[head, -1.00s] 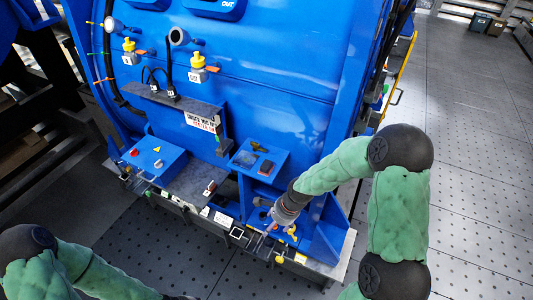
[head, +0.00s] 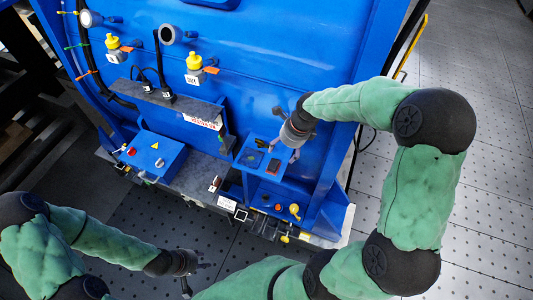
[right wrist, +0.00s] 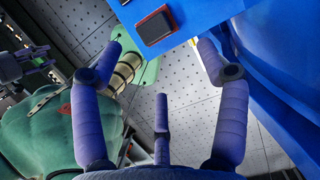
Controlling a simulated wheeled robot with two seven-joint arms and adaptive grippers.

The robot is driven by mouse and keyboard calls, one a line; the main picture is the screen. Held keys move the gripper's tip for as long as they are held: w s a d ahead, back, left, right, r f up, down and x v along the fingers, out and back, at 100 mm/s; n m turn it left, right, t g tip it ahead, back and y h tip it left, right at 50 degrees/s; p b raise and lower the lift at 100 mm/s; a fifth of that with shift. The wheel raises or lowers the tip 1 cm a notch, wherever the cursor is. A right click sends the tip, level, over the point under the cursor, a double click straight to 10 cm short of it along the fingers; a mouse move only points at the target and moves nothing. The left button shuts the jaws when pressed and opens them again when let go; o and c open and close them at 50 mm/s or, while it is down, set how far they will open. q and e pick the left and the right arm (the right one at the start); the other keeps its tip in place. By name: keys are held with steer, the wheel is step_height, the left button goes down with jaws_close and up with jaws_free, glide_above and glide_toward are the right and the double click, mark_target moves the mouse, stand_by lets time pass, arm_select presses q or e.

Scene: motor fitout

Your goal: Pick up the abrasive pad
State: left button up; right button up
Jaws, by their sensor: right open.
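The abrasive pad appears to be the small dark block with a red edge (head: 273,166) on the small blue shelf (head: 265,178). In the right wrist view the pad (right wrist: 156,26) lies flat near the shelf's edge, beyond my spread fingers. My right gripper (head: 281,135) is open and empty beside and above the shelf, apart from the pad. It also shows in the right wrist view (right wrist: 160,58) with its fingers wide apart. My left gripper (head: 193,275) is low in the head view, far from the shelf, with its fingers apart and nothing visible between them.
Below are a yellow knob (head: 294,209) and a red button. A blue control box (head: 156,157) stands left. The big blue housing (head: 270,60) rises behind. Perforated floor is clear at right.

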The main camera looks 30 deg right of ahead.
glide_above(274, 164)
steer(key=s+d, duration=0.1)
steer(key=d, duration=0.1)
steer(key=f, duration=0.4)
steer(key=shift+s+a+f, duration=0.1)
steer(key=shift+s+f, duration=0.05)
steer(key=shift+s, duration=0.05)
steer(key=shift+w+a+f, duration=0.1)
steer(key=shift+w+f, duration=0.15)
steer(key=shift+f, duration=0.2)
steer(key=shift+a+f, duration=0.2)
steer(key=shift+f, duration=0.1)
steer(key=x, duration=0.4)
steer(key=shift+w+a, duration=0.15)
steer(key=c, duration=1.3)
